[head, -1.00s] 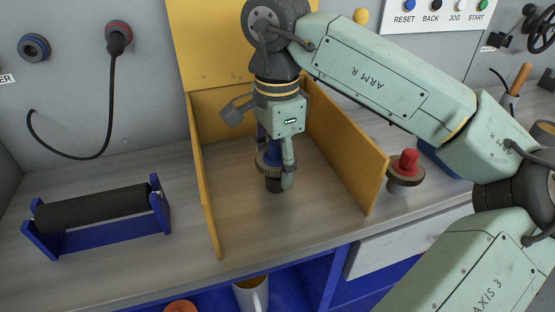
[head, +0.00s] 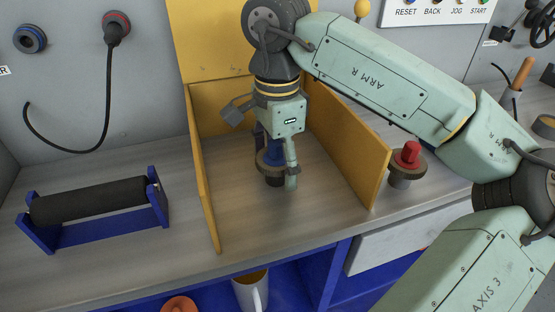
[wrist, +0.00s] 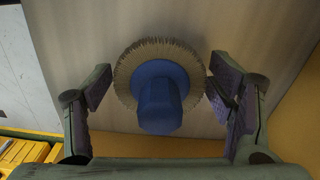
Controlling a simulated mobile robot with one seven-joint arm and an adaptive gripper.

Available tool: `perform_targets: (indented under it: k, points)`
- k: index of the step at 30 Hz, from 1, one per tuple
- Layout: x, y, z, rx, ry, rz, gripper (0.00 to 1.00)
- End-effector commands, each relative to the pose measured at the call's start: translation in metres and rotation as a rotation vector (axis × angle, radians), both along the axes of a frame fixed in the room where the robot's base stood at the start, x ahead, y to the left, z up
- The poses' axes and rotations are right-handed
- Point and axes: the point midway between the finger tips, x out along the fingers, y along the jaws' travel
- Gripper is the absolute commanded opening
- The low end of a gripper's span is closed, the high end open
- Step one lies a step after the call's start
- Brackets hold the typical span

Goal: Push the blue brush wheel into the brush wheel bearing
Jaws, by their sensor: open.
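The blue brush wheel (head: 267,165) is upright inside the yellow-walled bay in the head view, partly hidden by my gripper. In the wrist view the brush wheel (wrist: 160,88) shows its blue hub and a ring of pale bristles. A dark cylinder, seemingly the brush wheel bearing (head: 275,182), shows just below it; how far the wheel sits in it cannot be told. My gripper (wrist: 162,92) points down over the wheel with its jaws open, one finger on each side. The right finger is close to the bristles; contact there is unclear.
Yellow walls (head: 348,155) flank the bay left and right, with another behind. A black roller on a blue stand (head: 98,232) lies to the left. A mug (head: 252,292) is on the shelf below.

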Motion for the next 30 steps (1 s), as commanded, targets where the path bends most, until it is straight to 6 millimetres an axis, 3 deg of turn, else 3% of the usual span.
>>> perform_targets:
  k: [10,21,30]
  points:
    - [0.000,0.000,0.005,0.000,-0.001,0.000,0.77]
    - [0.000,0.000,0.061,0.000,-0.001,-0.001,0.77]
    - [0.000,0.000,0.076,-0.001,0.000,0.001,0.77]
